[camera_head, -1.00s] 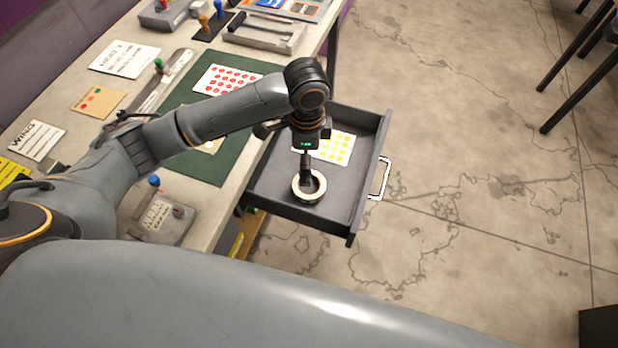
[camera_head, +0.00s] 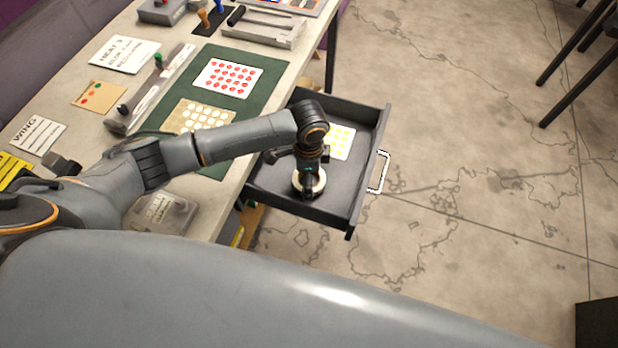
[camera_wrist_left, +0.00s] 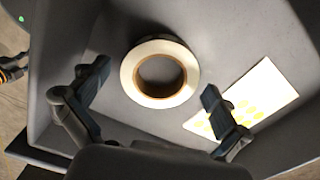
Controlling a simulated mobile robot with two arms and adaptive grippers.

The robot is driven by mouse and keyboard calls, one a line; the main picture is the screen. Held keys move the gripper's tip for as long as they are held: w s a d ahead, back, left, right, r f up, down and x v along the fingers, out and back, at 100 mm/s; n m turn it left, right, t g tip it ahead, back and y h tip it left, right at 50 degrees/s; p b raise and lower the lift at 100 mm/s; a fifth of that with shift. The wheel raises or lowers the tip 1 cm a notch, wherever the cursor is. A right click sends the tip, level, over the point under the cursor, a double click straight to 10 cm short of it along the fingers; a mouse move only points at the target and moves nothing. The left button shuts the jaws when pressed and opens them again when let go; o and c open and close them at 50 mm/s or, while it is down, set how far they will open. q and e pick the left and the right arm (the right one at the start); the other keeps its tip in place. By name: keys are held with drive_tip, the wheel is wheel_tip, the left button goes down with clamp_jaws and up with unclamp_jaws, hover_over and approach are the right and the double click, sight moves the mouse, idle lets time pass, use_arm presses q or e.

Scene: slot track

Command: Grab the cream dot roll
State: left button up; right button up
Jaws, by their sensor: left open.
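The cream dot roll (camera_wrist_left: 184,58) is a pale ring lying flat on the floor of the open drawer. In the head view the roll (camera_head: 322,181) is partly covered by my left gripper (camera_head: 308,192), which is right over it. In the left wrist view my left gripper (camera_wrist_left: 157,85) is open, its two fingers apart. The roll lies ahead of the fingertips, between their lines, and nothing is held. My right gripper is in neither view.
The drawer (camera_head: 345,215) has raised walls and a handle (camera_head: 378,172). A yellow dot sheet (camera_head: 341,143) lies in it beside the roll. Red (camera_head: 227,77) and cream (camera_head: 196,116) dot sheets lie on the green mat (camera_head: 268,88) on the bench.

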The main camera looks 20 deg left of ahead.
use_arm(q)
drive_tip(key=c, duration=1.2)
drive_tip(key=shift+r, duration=0.1)
